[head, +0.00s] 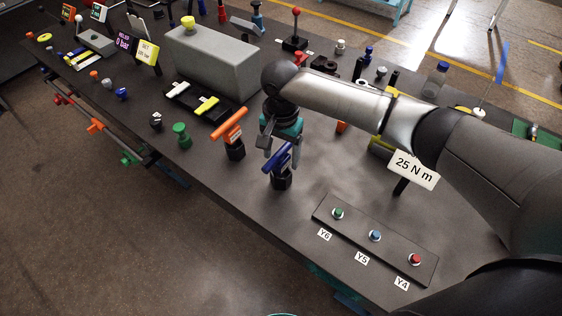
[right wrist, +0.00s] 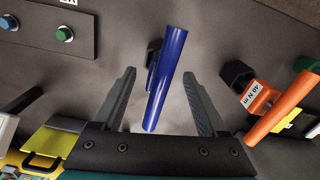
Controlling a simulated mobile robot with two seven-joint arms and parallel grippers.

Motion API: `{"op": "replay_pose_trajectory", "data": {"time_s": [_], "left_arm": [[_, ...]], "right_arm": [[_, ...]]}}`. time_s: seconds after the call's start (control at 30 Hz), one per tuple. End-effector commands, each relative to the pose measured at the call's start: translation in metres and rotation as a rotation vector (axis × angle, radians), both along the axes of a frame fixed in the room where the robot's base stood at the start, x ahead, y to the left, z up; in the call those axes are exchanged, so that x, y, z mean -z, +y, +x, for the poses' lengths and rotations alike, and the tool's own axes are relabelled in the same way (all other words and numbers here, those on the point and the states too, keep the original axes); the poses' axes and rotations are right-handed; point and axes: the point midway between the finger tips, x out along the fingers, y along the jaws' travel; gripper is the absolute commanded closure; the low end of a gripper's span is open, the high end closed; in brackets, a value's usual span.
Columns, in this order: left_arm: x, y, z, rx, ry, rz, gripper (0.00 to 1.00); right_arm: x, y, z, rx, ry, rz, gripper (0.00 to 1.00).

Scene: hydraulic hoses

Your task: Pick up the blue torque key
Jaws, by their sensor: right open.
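The blue torque key (head: 277,158) stands in a black holder (head: 281,180) on the dark table, its blue bar tilted up to the right in the head view. In the right wrist view the blue key (right wrist: 166,80) lies between the two fingers, with a gap on each side. My right gripper (head: 280,150) is open and right at the key, with its fingers pointing down; it also shows in the right wrist view (right wrist: 158,105). I cannot tell contact with the key. My left gripper is not in view.
An orange key (head: 229,124) stands in its own black holder close by on the left; it shows in the right wrist view (right wrist: 284,108). A button panel (head: 375,240) lies at the front right. A "25 N m" sign (head: 414,170) stands beneath my arm. A grey box (head: 212,65) stands behind.

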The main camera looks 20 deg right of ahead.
Motion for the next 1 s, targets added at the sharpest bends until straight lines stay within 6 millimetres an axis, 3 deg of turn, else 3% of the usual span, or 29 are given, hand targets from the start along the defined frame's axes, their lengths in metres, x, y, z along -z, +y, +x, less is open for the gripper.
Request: {"op": "replay_pose_trajectory", "data": {"time_s": [0.33, 1.0], "left_arm": [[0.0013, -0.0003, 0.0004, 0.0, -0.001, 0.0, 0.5], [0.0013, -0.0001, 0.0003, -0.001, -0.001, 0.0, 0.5]], "right_arm": [[0.0086, 0.0001, 0.0, -0.001, -0.001, 0.0, 0.26], [0.0083, 0.0, 0.0, -0.001, -0.001, 0.0, 1.0]]}}
